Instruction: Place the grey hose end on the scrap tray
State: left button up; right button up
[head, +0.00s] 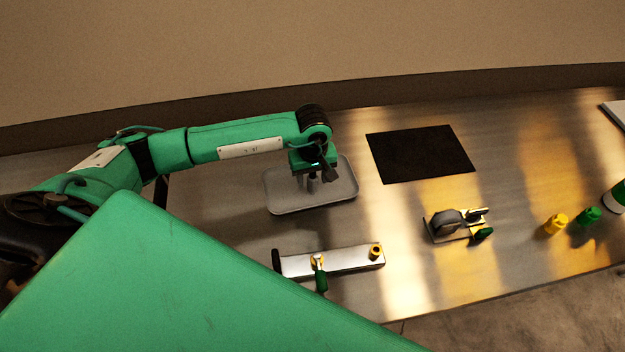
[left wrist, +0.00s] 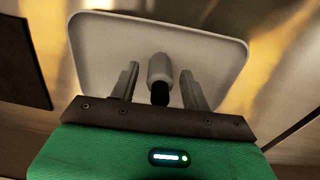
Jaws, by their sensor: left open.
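The scrap tray (head: 340,194) is a light grey, shallow tray with rounded corners, left of the middle of the bench; it also fills much of the left wrist view (left wrist: 100,35). The grey hose end (left wrist: 159,67), a short light grey cylinder with a black part, shows over the tray between the fingers. My left gripper (left wrist: 160,72) is open around it, with a gap on each side. In the head view my left gripper (head: 313,173) hangs low over the tray and partly hides the hose end.
A metal bar with yellow fittings (head: 345,260) lies in front of the tray. A black mat (head: 418,153) lies to the right at the back. A clamp-like device on a plate (head: 447,222) and small yellow (head: 556,223) and green (head: 588,215) pieces are farther right.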

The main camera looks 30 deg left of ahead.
pick_arm(q)
notch_tip(320, 180, up, 9)
jog(key=b, duration=0.3)
jog(key=shift+r+b, duration=0.2)
jog(key=shift+b, duration=0.15)
jog(key=shift+r, duration=0.65)
jog(key=shift+s, duration=0.1)
